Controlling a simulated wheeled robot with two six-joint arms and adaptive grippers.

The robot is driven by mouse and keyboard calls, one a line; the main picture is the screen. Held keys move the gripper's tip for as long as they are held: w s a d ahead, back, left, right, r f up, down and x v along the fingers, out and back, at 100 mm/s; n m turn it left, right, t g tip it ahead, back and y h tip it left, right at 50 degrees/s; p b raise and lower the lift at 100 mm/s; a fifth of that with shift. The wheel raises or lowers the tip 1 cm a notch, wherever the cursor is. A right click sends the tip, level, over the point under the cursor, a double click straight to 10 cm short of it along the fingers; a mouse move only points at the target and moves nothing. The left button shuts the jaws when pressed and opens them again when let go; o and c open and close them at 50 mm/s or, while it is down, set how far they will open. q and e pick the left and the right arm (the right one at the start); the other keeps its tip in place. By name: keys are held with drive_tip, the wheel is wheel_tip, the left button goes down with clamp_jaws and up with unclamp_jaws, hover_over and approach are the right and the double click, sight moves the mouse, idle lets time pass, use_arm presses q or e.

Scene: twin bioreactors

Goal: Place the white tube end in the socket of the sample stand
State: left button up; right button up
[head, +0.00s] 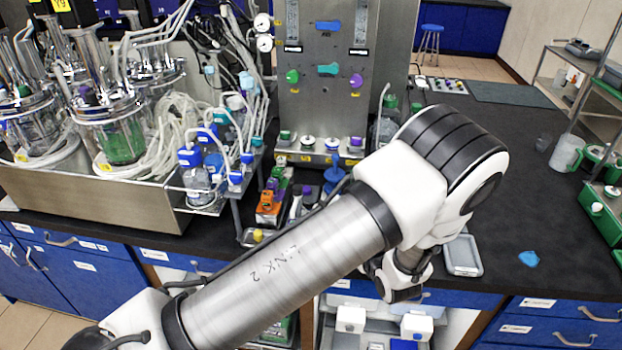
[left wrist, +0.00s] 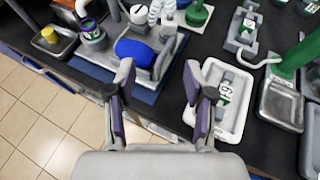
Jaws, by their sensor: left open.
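My left gripper (left wrist: 160,80) is open and empty in the left wrist view, its two fingers apart above the bench's front edge. A thin white tube (left wrist: 266,62) bends beside a green upright (left wrist: 300,55) at the right of that view; its end lies near the white tray, and I cannot tell whether it is the task's tube end. A small grey stand (left wrist: 240,32) with a white label is behind the tray; I cannot tell whether it is the sample stand or see a socket. My right gripper is not shown.
A white tray (left wrist: 238,128) holds a small labelled bottle. A grey tray with a blue piece (left wrist: 135,50) lies left of it. In the head view, bioreactors (head: 118,125) and tangled tubing stand left, and a metal panel (head: 320,95) at the back. The black bench (head: 540,210) is mostly clear at right.

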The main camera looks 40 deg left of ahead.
use_arm(q)
drive_tip(key=s+d+f+n+g+h, duration=0.1)
drive_tip(key=s+f+n+g+h, duration=0.1)
drive_tip(key=s+f+n, duration=0.3)
drive_tip(key=s+d+f+n+g+h, duration=0.2)
drive_tip(key=s+f+n+h, duration=0.3)
drive_tip(key=s+n, duration=0.6)
drive_tip(key=s+d+f+n+g+h, duration=0.2)
drive_tip(key=s+f+n, duration=0.5)
drive_tip(key=s, duration=0.7)
drive_tip(key=shift+d+f+n+g+h, duration=0.2)
drive_tip(key=shift+n+g+h, duration=0.5)
drive_tip(key=shift+n+h, duration=0.35)
